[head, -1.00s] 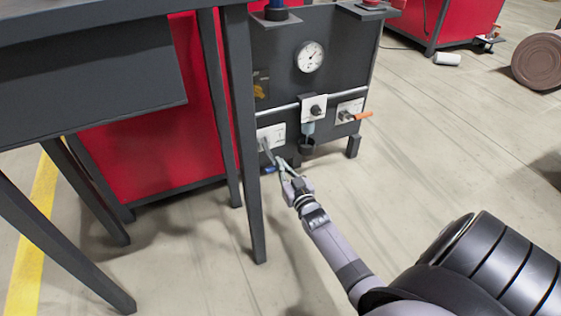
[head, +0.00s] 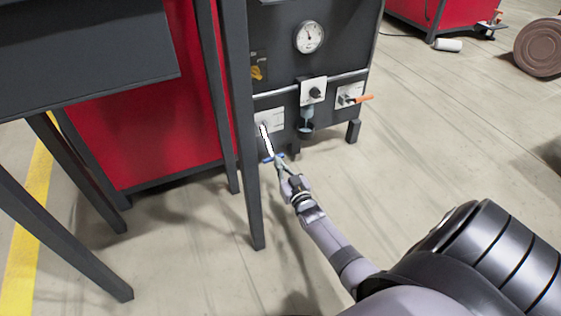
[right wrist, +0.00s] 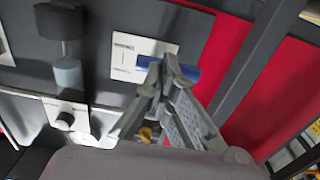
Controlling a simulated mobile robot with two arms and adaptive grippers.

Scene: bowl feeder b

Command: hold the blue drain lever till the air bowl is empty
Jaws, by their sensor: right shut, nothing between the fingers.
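Exact contact is unclear. The air bowl (head: 307,113) hangs below the regulator knob (head: 315,92); its fill level is too small to read. My left gripper is out of view.
A round gauge (head: 309,37) sits above. An orange lever (head: 357,99) is to the right. A dark table leg (head: 241,130) stands close left of the blue lever. The floor right of my arm is open.

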